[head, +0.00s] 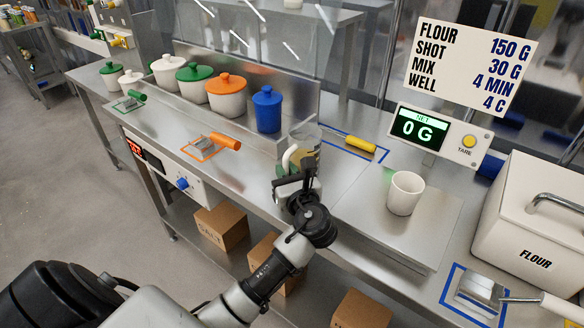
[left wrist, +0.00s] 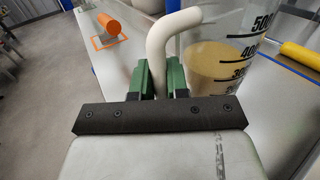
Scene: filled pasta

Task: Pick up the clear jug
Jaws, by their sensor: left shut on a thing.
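The clear jug (head: 309,138) stands at the middle of the steel counter, partly hidden by my left arm. In the left wrist view the clear jug (left wrist: 240,50) has black volume marks and holds some pale, tan contents. Its white handle (left wrist: 166,40) rises between the green fingers of my left gripper (left wrist: 160,82), which is shut on it. In the head view my left gripper (head: 292,180) is at the jug's near left side. I cannot tell whether the jug is touching the counter. My right gripper is not in view.
A white cup (head: 405,193) stands on the scale plate (head: 370,205) to the right, below the display (head: 420,127) reading 0 G. A flour bin (head: 530,220) is at far right. Lidded pots, including a blue one (head: 267,110), stand behind left. A yellow-handled tool (head: 360,144) lies close by.

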